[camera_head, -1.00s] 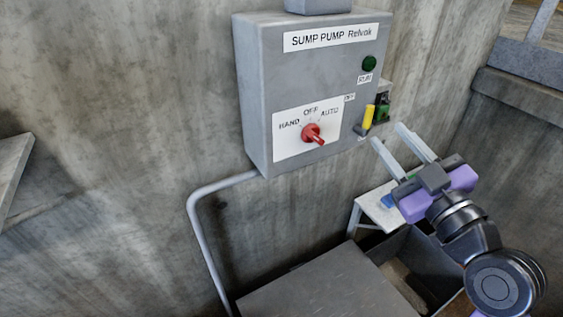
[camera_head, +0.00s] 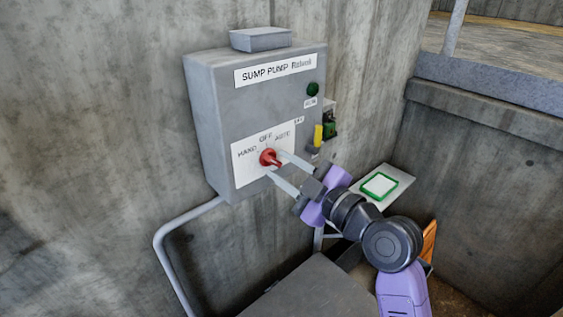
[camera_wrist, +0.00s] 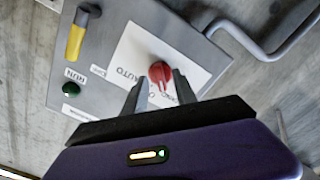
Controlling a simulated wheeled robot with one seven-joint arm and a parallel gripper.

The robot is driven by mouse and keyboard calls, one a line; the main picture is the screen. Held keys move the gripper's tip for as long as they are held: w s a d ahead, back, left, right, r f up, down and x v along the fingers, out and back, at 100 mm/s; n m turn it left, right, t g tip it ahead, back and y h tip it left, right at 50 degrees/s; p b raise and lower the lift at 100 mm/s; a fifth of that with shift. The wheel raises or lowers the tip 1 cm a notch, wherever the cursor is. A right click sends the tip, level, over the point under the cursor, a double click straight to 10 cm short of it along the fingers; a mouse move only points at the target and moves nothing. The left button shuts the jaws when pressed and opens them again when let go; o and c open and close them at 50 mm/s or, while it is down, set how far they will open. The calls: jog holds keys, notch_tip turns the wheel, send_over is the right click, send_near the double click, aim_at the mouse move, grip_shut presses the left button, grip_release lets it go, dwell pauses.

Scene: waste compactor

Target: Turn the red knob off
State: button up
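The red knob (camera_head: 268,158) sits on a white plate (camera_head: 243,167) marked HAND, OFF and AUTO, low on the grey sump pump box (camera_head: 204,123). Its grip sticks out toward the lower right; I cannot tell which label it selects. My gripper (camera_head: 273,164) is open in front of the box, one finger on each side of the knob. In the wrist view, the knob (camera_wrist: 158,71) shows between and just beyond the fingertips (camera_wrist: 159,78), with a gap visible on the left. Contact cannot be made out.
A yellow-handled switch (camera_head: 318,135) and a green light (camera_head: 313,89) are at the box's right side. A pipe (camera_head: 168,250) runs down from the box along the concrete wall. A small shelf with a green-rimmed white pad (camera_head: 379,185) is at right, below.

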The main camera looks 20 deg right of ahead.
jog(key=shift+w+a, duration=0.15)
jog(key=shift+w, duration=0.25)
grip_shut()
jog(key=m, duration=0.4)
jog(key=shift+m, duration=0.3)
jog(key=shift+m+p, duration=0.4)
jog(key=shift+m, duration=1.7)
